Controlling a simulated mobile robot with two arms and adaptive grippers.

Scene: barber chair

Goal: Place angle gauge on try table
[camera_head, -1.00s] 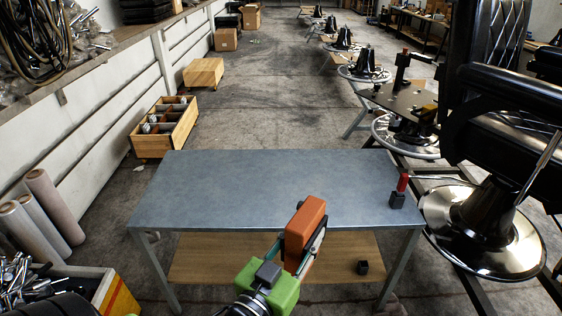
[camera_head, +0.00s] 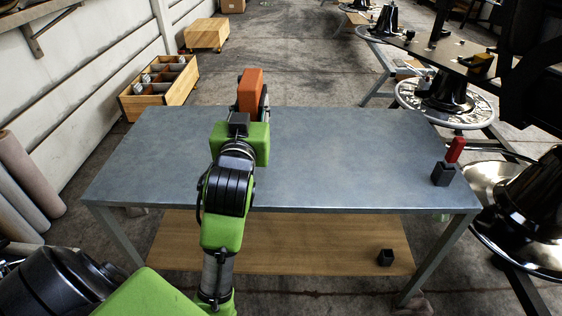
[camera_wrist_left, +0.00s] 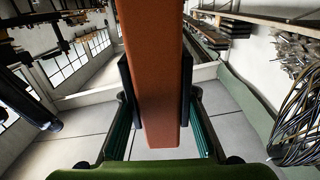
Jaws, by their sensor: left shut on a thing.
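The angle gauge looks like a plain orange block (camera_head: 249,91). My left gripper (camera_head: 262,104) is shut on it and holds it upright near the far edge of the grey-blue table (camera_head: 340,160). Whether it touches the top or hangs above it cannot be told. In the left wrist view the orange block (camera_wrist_left: 155,70) sits between the two dark finger pads (camera_wrist_left: 157,92), filling the gap. The gripper's green body hides part of the fingers in the head view. My right gripper is not in view.
A dark block with a red handle (camera_head: 447,165) stands at the table's right edge. A black cube (camera_head: 385,257) lies on the wooden lower shelf (camera_head: 310,240). A wooden crate (camera_head: 160,88) stands behind left. Chair bases (camera_head: 450,100) stand at right. Most of the tabletop is clear.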

